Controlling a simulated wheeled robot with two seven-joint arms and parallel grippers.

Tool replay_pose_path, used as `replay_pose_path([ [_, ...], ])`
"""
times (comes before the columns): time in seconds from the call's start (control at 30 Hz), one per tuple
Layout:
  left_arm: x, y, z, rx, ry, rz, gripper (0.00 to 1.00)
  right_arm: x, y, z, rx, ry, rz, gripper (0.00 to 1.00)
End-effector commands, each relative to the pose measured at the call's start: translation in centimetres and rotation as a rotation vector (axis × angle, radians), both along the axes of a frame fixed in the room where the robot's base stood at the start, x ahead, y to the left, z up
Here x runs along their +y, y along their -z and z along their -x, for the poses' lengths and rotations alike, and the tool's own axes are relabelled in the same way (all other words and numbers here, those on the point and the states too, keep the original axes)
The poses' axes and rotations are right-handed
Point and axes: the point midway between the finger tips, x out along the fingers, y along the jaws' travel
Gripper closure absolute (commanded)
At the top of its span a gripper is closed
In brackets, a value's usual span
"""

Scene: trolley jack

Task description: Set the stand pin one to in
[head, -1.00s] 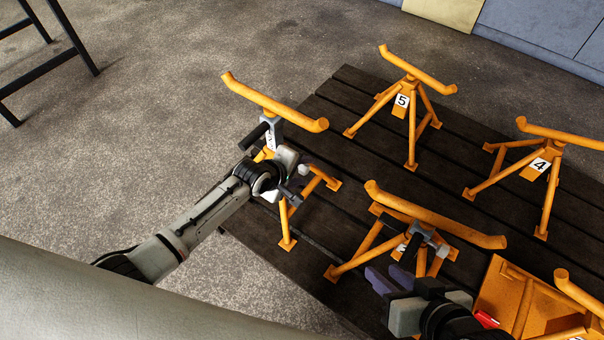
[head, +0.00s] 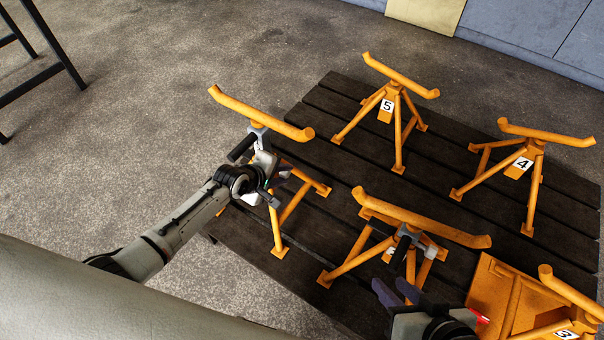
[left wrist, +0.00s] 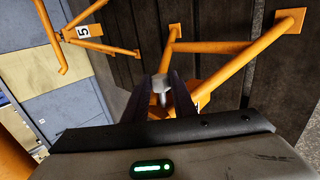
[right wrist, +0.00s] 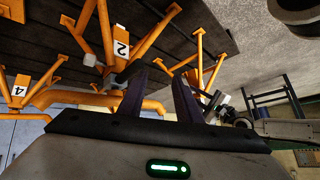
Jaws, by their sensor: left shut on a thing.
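The first stand (head: 293,208), orange with a bent top bar, stands at the left of the slatted deck; its number is hidden. A black handle (head: 243,147) and a grey collar show under its top. My left gripper (head: 283,172) is at this stand, below the collar. In the left wrist view its fingers are shut on a small grey pin (left wrist: 160,86), in front of the orange legs. How deep the pin sits cannot be told. My right gripper (head: 398,292) is open and empty beside stand 2 (head: 420,217). In the right wrist view its fingers (right wrist: 160,88) are apart.
Stand 5 (head: 398,122) and stand 4 (head: 536,172) stand further back on the dark deck (head: 455,140). Stand 3 (head: 572,310) and an orange plate (head: 492,283) are at the lower right. A black frame (head: 45,55) stands on the floor at upper left.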

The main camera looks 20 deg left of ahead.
Motion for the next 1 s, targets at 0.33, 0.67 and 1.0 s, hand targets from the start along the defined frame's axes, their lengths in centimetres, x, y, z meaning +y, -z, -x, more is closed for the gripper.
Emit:
replay_pose_path([
  [0.33,1.3,0.0,0.0,-0.004,-0.014,-0.003,0.71,-0.1,-0.1,-0.1,-0.006,0.004,0.000,0.69],
  [0.67,0.9,-0.1,0.0,-0.004,-0.009,-0.001,0.57,-0.1,-0.1,-0.1,-0.005,0.003,-0.001,0.69],
  [1.0,1.7,-3.5,2.8,-0.003,-0.009,-0.001,0.57,-1.5,-2.2,0.4,-0.063,0.080,-0.011,0.69],
])
